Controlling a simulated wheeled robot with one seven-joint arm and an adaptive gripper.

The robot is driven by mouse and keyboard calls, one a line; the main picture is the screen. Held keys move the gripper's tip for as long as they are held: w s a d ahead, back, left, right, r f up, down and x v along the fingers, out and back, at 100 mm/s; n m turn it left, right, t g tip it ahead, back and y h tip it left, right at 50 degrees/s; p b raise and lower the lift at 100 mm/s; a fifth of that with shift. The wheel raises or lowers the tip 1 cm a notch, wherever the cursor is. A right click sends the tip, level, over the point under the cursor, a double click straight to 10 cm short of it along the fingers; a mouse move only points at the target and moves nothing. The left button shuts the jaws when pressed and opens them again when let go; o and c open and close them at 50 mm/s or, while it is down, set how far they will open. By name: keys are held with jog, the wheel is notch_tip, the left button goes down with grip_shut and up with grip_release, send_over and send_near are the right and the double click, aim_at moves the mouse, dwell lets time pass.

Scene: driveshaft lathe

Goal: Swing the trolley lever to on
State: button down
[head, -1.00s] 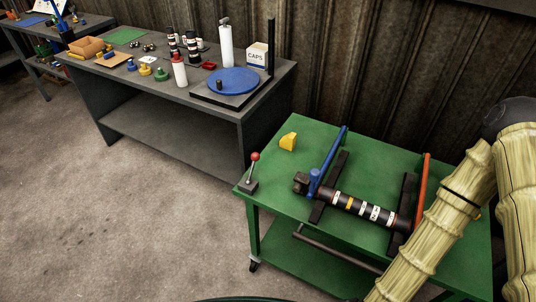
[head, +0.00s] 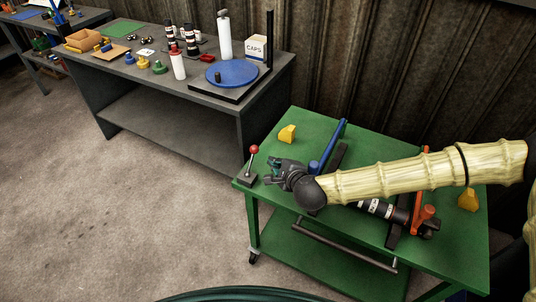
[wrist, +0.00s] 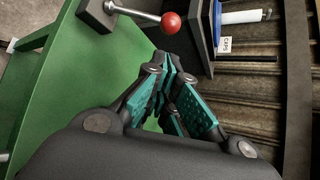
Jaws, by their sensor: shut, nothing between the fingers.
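The trolley lever (head: 251,163) has a red ball on a thin metal rod rising from a dark base at the left corner of the green trolley (head: 300,225). In the head view its rod tilts slightly right of upright. The red ball also shows in the wrist view (wrist: 171,22), with the rod running left to its dark base. My gripper (head: 270,172) is shut and empty just right of the lever, low over the trolley top. In the wrist view the closed teal-padded fingers (wrist: 166,60) point toward the lever and look apart from it.
A dark shaft with white bands (head: 375,208) lies on the trolley, partly hidden by my arm. A blue bar (head: 332,142), an orange bar (head: 422,185) and a yellow block (head: 287,133) are near it. A grey workbench (head: 130,75) with bottles and a blue disc stands behind left.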

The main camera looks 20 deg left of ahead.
aim_at(252, 159)
jog(key=p+x, duration=0.3)
jog(key=x, duration=0.7)
jog(key=shift+w, duration=0.1)
dwell(0.3)
